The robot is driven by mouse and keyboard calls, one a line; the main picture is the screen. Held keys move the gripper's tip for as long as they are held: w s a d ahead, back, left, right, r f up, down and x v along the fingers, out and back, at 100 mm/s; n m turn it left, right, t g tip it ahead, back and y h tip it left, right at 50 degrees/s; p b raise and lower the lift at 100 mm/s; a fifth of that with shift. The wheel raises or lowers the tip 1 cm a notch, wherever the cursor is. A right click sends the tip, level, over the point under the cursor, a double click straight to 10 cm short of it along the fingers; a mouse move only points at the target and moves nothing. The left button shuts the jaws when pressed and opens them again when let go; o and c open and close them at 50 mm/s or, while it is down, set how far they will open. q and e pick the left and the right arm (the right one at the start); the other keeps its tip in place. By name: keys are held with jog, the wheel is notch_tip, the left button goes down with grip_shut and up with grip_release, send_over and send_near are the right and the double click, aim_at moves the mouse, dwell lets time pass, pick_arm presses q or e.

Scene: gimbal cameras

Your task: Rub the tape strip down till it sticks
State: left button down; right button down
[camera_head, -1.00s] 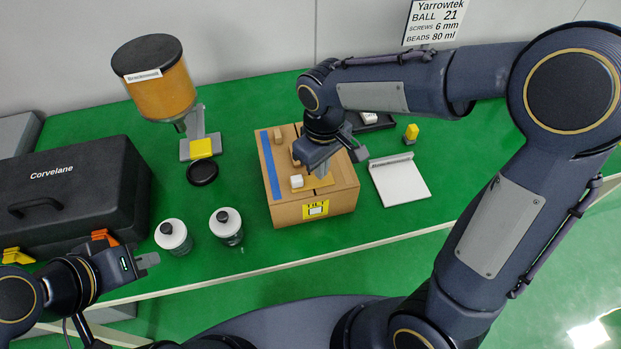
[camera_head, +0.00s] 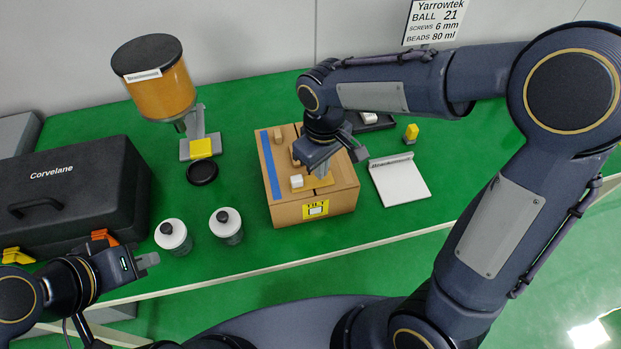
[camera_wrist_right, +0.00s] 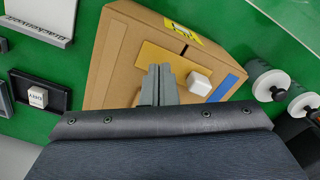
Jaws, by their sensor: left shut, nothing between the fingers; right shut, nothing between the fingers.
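A cardboard box (camera_head: 290,213) stands on the green table. A tan-yellow tape strip (camera_wrist_right: 150,58) lies across the dark seam on its top; it also shows under my right gripper in the head view (camera_head: 318,187). A blue strip (camera_head: 271,170) runs along the box's left side. My right gripper (camera_wrist_right: 160,70) is shut and empty, pointing down, with its tips over the tan strip; I cannot tell whether they touch it. Its fingers hide part of the strip. My left gripper (camera_head: 148,261) is shut and empty, at the table's front left edge.
Two bottles (camera_head: 226,225) stand left of the box. A white pad (camera_head: 400,180) lies to the right. A black case (camera_head: 80,190) fills the left.

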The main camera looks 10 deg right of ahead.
jog(key=shift+f+b, duration=0.55)
jog(key=shift+f, duration=0.25)
jog(key=shift+r, duration=0.1)
dwell(0.4)
notch_tip(320, 180, up, 8)
jog(key=p, duration=0.6)
jog(key=shift+p, duration=0.35)
